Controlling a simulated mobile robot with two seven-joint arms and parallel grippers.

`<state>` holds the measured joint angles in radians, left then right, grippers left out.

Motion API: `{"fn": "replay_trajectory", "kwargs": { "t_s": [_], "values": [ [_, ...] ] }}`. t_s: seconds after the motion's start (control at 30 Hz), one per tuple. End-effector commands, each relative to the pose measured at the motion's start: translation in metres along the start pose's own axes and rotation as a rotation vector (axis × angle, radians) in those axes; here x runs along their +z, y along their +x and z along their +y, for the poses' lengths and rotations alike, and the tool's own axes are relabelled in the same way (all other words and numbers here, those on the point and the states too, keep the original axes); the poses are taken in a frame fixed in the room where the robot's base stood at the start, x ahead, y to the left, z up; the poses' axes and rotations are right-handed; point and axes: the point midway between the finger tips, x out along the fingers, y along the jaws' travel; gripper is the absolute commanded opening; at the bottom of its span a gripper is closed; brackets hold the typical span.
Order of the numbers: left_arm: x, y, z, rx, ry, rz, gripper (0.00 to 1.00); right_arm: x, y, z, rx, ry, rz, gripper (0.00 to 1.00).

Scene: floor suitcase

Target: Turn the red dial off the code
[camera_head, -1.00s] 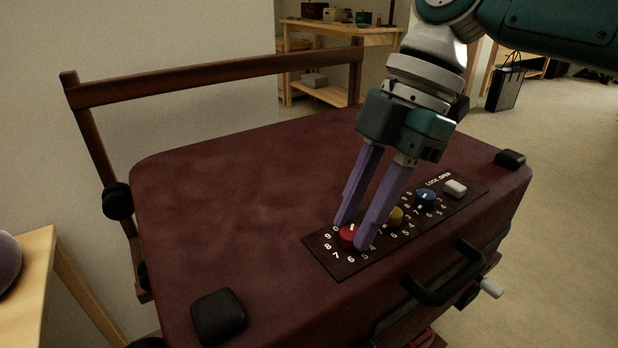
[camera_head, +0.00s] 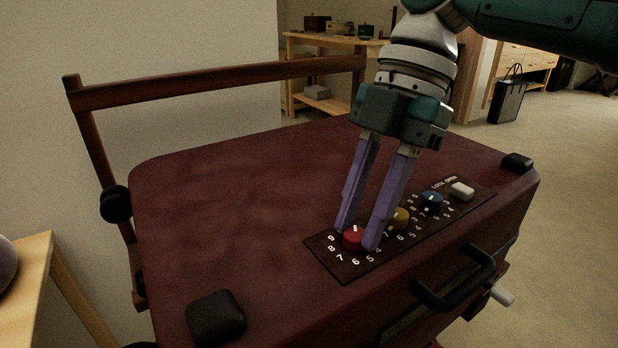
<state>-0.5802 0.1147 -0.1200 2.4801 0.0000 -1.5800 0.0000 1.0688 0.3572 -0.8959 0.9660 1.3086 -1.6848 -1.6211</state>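The red dial (camera_head: 353,239) sits at the near-left end of a dark code panel (camera_head: 341,270) on the suitcase (camera_head: 245,200). A white mark shows on its top, toward the far side, and white digits ring it. My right gripper (camera_head: 356,238) points down with its two purple fingers on either side of the dial, seemingly closed on it. The fingers hide part of the dial and some digits. A yellow dial (camera_head: 401,217) and a blue dial (camera_head: 432,202) follow along the panel. My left gripper is out of view.
A pale button (camera_head: 462,191) by the "LOCK OPEN" lettering is at the panel's far end. A black handle (camera_head: 455,284) stands off the suitcase's front side. A wooden rail (camera_head: 215,82) runs behind. The suitcase top left of the panel is clear.

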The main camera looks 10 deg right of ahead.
Motion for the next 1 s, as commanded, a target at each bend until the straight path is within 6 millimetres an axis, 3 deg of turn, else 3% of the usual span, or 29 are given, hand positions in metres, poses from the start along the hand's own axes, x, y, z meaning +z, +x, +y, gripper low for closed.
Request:
{"fn": "replay_trajectory", "kwargs": {
  "t_s": [0.03, 0.27, 0.57, 1.0],
  "values": [
    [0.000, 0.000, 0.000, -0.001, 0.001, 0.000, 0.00, 0.000, 0.000, 0.000, 0.000, 0.000, 0.000, 0.36],
    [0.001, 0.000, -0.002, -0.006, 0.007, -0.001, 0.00, 0.000, 0.000, 0.000, 0.000, 0.001, 0.000, 0.60],
    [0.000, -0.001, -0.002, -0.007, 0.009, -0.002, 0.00, 0.000, -0.005, 0.000, 0.001, 0.001, 0.000, 0.60],
    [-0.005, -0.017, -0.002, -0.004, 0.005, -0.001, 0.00, -0.001, -0.085, 0.001, 0.003, 0.002, -0.001, 0.60]
  ]
}}
